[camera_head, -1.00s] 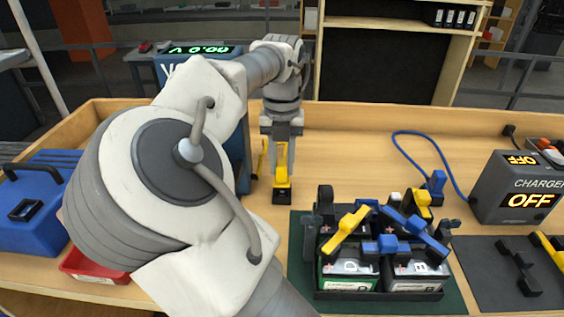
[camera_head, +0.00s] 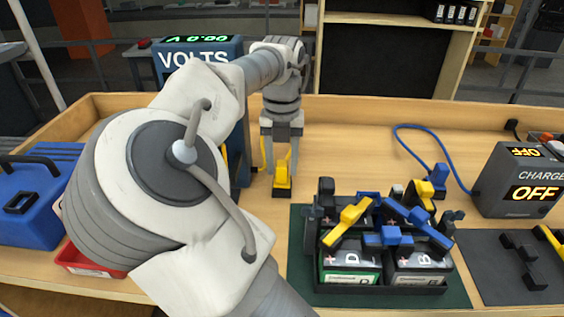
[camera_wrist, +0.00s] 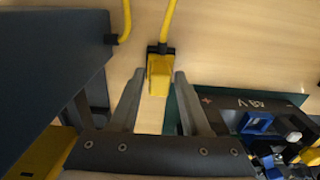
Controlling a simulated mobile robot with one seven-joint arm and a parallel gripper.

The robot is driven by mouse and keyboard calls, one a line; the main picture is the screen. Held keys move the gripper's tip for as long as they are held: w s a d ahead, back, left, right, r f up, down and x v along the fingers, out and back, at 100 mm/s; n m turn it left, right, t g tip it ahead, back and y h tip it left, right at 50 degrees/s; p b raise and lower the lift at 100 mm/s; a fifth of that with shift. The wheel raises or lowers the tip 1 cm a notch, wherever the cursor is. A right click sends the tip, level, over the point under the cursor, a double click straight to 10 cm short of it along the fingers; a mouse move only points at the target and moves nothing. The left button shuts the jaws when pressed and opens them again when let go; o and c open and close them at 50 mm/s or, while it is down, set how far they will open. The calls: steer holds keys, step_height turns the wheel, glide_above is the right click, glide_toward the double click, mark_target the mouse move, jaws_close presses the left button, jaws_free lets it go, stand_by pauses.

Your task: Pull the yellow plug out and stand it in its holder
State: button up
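The yellow plug (camera_head: 282,178) stands upright in a small dark block, its holder (camera_head: 282,193), on the wooden bench right of the voltmeter. My gripper (camera_head: 281,168) points down over it, with its fingers apart on either side of the plug's upper part. In the wrist view the plug (camera_wrist: 159,76) shows between the two spread fingertips, with gaps on both sides. A yellow cable (camera_wrist: 168,20) runs from its dark collar. The holder is mostly hidden there.
The blue voltmeter (camera_head: 200,50) stands left of the plug, partly behind my arm. A battery tray (camera_head: 380,292) with yellow and blue clips is to the right on a green mat (camera_head: 455,290). The charger (camera_head: 522,180) reads OFF. The bench behind the tray is mostly clear.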

steer(key=shift+o, duration=0.9)
step_height(320, 180, up, 18)
steer(key=p, duration=0.4)
steer(key=shift+f, duration=0.25)
